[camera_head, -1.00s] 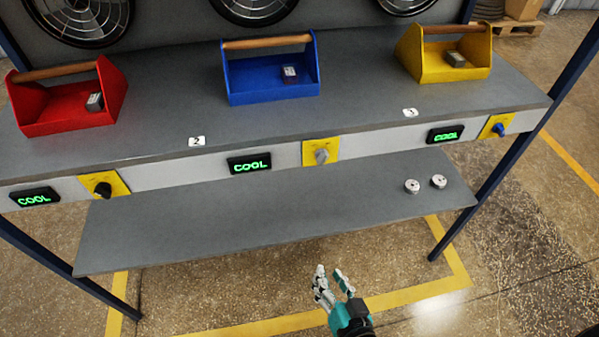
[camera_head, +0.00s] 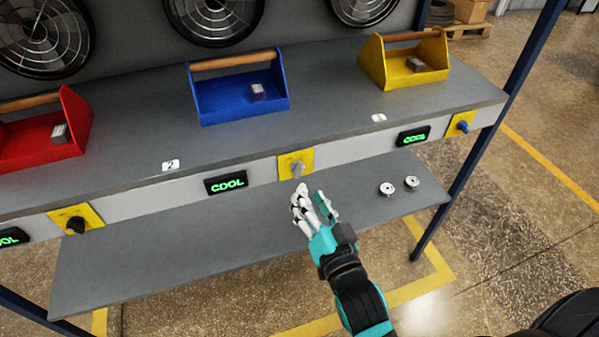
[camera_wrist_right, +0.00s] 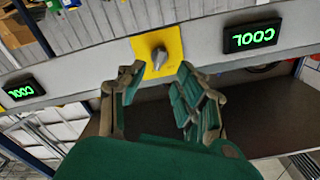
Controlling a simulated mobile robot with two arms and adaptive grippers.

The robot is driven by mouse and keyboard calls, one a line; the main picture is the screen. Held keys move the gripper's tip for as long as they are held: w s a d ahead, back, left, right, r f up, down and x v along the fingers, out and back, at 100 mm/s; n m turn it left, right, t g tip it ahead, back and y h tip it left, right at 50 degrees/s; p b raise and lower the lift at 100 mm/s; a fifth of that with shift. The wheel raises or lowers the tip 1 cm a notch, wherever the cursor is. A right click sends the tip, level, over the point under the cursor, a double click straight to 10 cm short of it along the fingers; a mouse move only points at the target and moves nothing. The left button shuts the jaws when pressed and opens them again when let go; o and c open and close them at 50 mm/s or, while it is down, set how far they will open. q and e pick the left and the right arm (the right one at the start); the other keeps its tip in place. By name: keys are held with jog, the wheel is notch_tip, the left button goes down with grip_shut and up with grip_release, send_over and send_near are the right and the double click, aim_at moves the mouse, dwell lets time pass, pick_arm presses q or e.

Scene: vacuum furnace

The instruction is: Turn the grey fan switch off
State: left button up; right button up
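The grey fan switch (camera_head: 298,169) is a knob on a yellow plate (camera_head: 285,165) on the front of the workbench, right of the middle green COOL display (camera_head: 226,183). In the right wrist view the grey switch (camera_wrist_right: 158,58) shows just beyond the fingers, roughly between them. My right gripper (camera_head: 316,200) is just below and in front of the switch, apart from it. In the wrist view my right gripper (camera_wrist_right: 158,82) has its fingers spread with nothing between them. My left gripper is not in view.
A black switch (camera_head: 75,225) and a blue switch (camera_head: 463,127) sit on yellow plates to either side. Red (camera_head: 75,108), blue (camera_head: 240,112) and yellow (camera_head: 375,60) toolboxes stand on the bench top. Two metal discs (camera_head: 387,189) lie on the lower shelf (camera_head: 180,260).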

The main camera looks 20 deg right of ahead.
aim_at(299, 175)
jog(key=w, duration=0.7)
jog(key=shift+a, duration=0.15)
grip_shut()
